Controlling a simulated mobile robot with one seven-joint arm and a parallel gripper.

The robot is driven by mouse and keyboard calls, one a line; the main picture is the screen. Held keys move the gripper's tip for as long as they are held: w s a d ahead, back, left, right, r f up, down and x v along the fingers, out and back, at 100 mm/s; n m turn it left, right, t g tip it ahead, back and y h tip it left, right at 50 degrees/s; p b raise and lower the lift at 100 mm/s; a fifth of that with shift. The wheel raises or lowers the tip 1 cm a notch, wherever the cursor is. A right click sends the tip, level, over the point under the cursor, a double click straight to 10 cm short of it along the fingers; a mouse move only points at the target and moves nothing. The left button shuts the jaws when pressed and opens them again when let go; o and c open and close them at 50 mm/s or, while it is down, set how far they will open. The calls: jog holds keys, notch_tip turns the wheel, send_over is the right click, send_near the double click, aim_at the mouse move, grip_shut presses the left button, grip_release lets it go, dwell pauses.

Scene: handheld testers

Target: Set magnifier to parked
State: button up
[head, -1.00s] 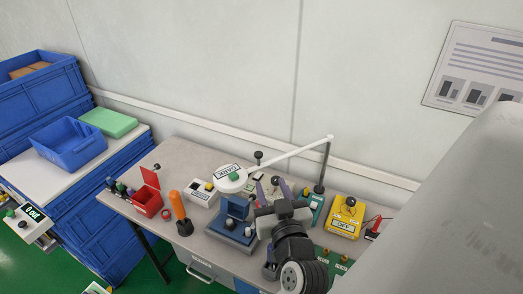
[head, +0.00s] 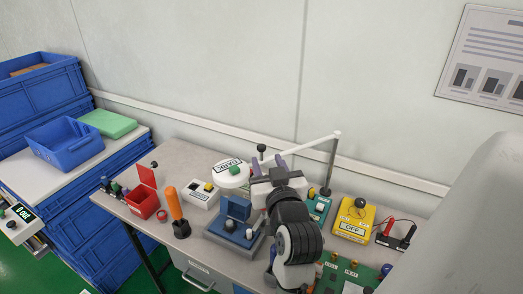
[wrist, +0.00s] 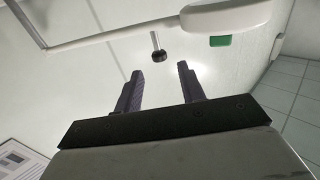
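A blue fixture (head: 235,220) stands below the head. An orange-handled tool (head: 174,203), a red box (head: 143,199) and a white switch box (head: 200,194) are left. A teal box (head: 318,208) and yellow box (head: 354,220) are right. The wall is close behind.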

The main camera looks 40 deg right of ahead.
aim_at(263, 150)
jog(key=p+x, duration=0.1)
jog(key=x, duration=0.6)
jog(key=shift+w+p, duration=0.1)
jog(key=shift+p, duration=0.3)
grip_shut()
